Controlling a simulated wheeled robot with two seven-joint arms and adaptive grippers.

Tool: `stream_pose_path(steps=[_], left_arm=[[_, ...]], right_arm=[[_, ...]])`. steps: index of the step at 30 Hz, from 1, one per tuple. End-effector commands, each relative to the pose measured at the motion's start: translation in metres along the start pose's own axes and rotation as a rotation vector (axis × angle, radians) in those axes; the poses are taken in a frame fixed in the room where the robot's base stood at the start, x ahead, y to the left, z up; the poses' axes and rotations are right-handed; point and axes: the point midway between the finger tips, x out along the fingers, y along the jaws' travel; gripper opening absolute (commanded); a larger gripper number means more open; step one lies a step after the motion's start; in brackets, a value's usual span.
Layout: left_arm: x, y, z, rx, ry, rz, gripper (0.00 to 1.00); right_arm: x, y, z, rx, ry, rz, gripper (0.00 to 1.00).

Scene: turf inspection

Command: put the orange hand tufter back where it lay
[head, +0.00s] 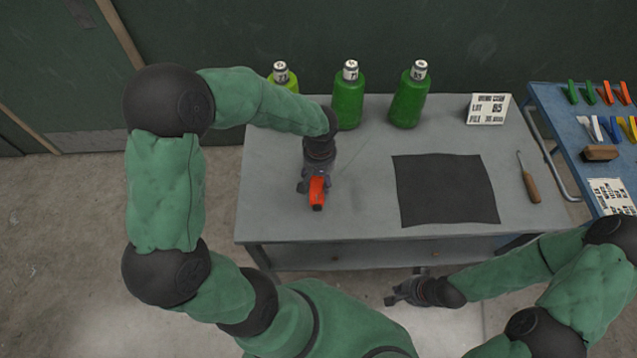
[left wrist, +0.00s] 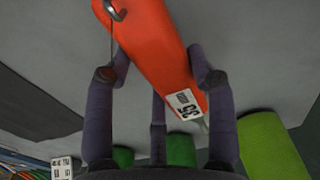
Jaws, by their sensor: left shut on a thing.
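The orange hand tufter (head: 317,194) is in my left gripper (head: 312,184), over the left part of the grey table. In the left wrist view the tufter (left wrist: 158,50) lies slantwise between the dark fingers of my left gripper (left wrist: 160,75). It carries a white label reading 35, with a thin metal piece at its upper end. I cannot tell whether it touches the tabletop. My right gripper (head: 402,291) is in front of the table's front edge, away from the tufter, with nothing visible in it; its fingers are too small to judge.
A blue table (head: 565,130) with coloured tools stands at right. The table's front left is bare.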

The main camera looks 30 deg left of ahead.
Motion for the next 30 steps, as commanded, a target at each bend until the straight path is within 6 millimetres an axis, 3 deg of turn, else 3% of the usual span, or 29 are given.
stream_pose_path(steps=[9, 20, 21, 23, 24, 30], left_arm=[[0.037, -0.003, -0.004, 0.001, -0.001, -0.001, 0.11], [0.039, -0.002, -0.004, 0.000, 0.000, 0.000, 0.11], [0.040, -0.003, -0.004, 0.000, -0.001, 0.000, 0.58], [0.039, -0.003, -0.004, 0.000, -0.001, -0.001, 0.75], [0.039, -0.003, -0.004, 0.000, -0.001, -0.001, 0.79], [0.039, -0.003, -0.004, 0.000, -0.001, -0.001, 0.79]], right_arm=[[0.009, 0.003, 0.000, 0.000, 0.000, 0.000, 0.00], [0.011, 0.004, 0.000, 0.000, 0.000, 0.000, 0.00], [0.011, 0.004, -0.001, 0.000, 0.000, 0.000, 0.00], [0.011, 0.004, 0.000, 0.000, 0.000, 0.000, 0.00], [0.011, 0.004, 0.000, 0.000, 0.000, 0.000, 0.00], [0.010, 0.004, 0.000, 0.000, 0.000, 0.000, 0.00]])
